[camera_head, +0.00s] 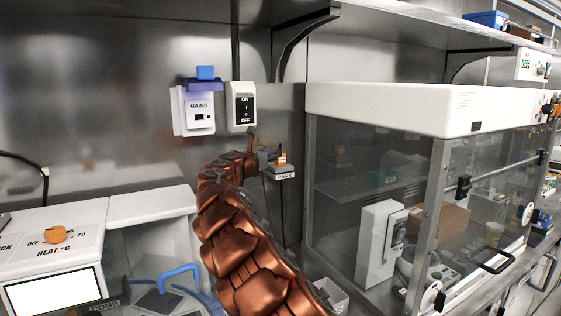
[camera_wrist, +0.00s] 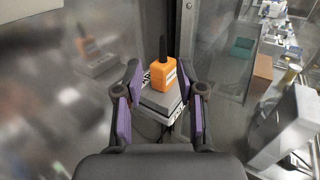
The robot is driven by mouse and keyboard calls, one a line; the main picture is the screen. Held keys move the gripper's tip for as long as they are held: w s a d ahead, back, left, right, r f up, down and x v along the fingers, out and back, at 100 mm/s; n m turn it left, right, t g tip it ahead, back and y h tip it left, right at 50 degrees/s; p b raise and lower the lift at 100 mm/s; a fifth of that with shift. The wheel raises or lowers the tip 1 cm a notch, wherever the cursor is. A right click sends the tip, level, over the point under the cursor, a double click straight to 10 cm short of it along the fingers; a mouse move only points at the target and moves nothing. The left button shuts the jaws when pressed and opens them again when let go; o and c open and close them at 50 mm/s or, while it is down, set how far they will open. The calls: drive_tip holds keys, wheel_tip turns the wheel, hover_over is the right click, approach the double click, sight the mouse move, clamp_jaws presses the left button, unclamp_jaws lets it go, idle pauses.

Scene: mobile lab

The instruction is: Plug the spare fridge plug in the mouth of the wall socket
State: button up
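The spare fridge plug (camera_wrist: 164,75) is an orange block with a black cable stub on top. It sits upright on a grey holder (camera_wrist: 163,104), and shows small in the head view (camera_head: 281,158) above the holder's PARK label (camera_head: 284,175). My gripper (camera_wrist: 160,72) is open, its purple-padded fingers to the left and right of the plug with gaps on both sides. In the head view my copper-coloured arm mostly hides the gripper. The wall socket (camera_head: 198,112), a white box marked MAINS, has a small dark opening and a purple-blue flap (camera_head: 202,84) raised above it.
An ON/OFF switch box (camera_head: 241,106) is right of the socket. A glass-fronted cabinet (camera_head: 375,112) stands close to the right of the holder. A heater unit (camera_head: 54,255) with an orange knob is at left. A shelf bracket (camera_head: 290,35) hangs above.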

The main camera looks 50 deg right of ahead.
drive_tip(key=shift+s+r+p+x, duration=0.1)
drive_tip(key=shift+p+x, duration=0.35)
drive_tip(key=shift+x, duration=0.65)
drive_tip(key=shift+s+r+p+x, duration=0.15)
drive_tip(key=shift+p+x, duration=0.25)
drive_tip(key=shift+x, duration=0.75)
drive_tip(key=shift+w+d, duration=0.3)
drive_tip(key=shift+d, duration=0.15)
drive_tip(key=shift+d+p, duration=0.35)
drive_tip(key=shift+d, duration=0.25)
clamp_jaws()
